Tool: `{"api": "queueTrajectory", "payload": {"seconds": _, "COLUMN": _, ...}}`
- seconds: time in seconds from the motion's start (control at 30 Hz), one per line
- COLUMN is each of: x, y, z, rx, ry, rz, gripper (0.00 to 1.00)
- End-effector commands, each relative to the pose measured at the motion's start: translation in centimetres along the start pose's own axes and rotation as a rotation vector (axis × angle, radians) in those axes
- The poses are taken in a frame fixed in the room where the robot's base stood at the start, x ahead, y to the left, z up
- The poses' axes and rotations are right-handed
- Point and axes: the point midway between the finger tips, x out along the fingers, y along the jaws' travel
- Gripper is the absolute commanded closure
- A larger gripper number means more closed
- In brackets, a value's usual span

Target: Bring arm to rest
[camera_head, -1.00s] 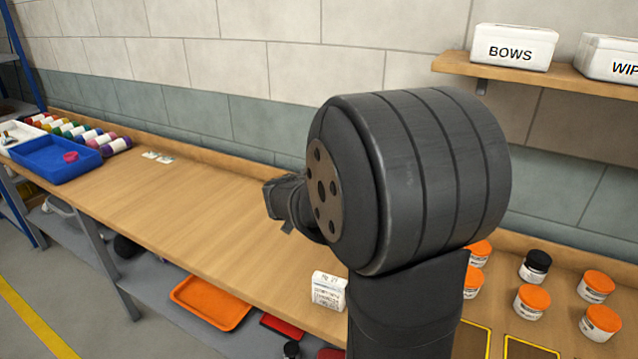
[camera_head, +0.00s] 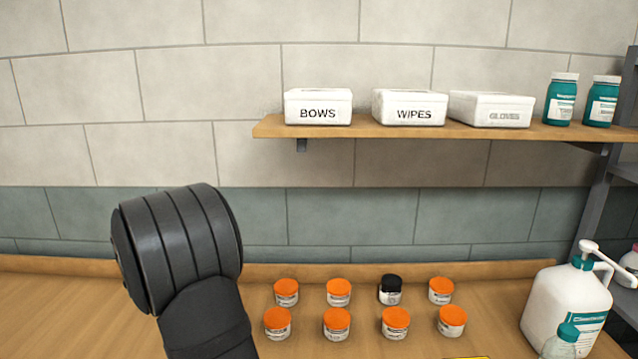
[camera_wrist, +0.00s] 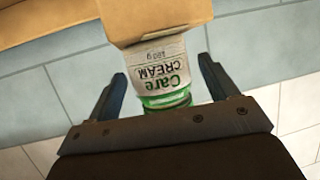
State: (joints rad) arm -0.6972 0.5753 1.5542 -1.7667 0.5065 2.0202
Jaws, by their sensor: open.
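My gripper (camera_wrist: 163,70) shows in the wrist view with its two fingers spread apart. A white jar of care cream (camera_wrist: 164,66) with a green lid appears upside down in the picture, in line with the gap between the fingers. It stands against a wooden surface (camera_wrist: 150,18), and I see space between the jar and each finger. I cannot tell how deep the jar sits between them. In the head view only a thick dark part of my arm (camera_head: 180,250) shows at the left; my gripper is not seen there.
Several orange-lidded jars (camera_head: 337,322) and a black-lidded jar (camera_head: 390,290) stand on the wooden bench (camera_head: 60,310). A white pump bottle (camera_head: 568,305) stands at the right. A wall shelf (camera_head: 420,130) holds bins for bows (camera_head: 318,105), wipes (camera_head: 409,106) and gloves (camera_head: 491,108), and teal bottles (camera_head: 561,98).

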Motion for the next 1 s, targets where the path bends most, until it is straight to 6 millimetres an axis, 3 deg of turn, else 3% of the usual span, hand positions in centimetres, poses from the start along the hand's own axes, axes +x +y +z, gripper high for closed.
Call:
{"api": "queueTrajectory", "payload": {"seconds": 0.13, "x": -0.7, "y": 0.0, "z": -1.3, "rx": 0.0, "ry": 0.002, "rz": -0.001, "gripper": 0.21}}
{"api": "queueTrajectory", "payload": {"seconds": 0.47, "x": -0.8, "y": 0.0, "z": -1.5, "rx": 0.0, "ry": 0.001, "rz": 0.0, "gripper": 0.21}}
{"api": "queueTrajectory", "payload": {"seconds": 0.77, "x": -0.1, "y": 0.0, "z": 0.1, "rx": -0.004, "ry": -0.003, "rz": 0.001, "gripper": 0.21}}
{"api": "queueTrajectory", "payload": {"seconds": 1.0, "x": -4.3, "y": -0.1, "z": -0.4, "rx": -0.001, "ry": 0.002, "rz": -0.003, "gripper": 0.21}}
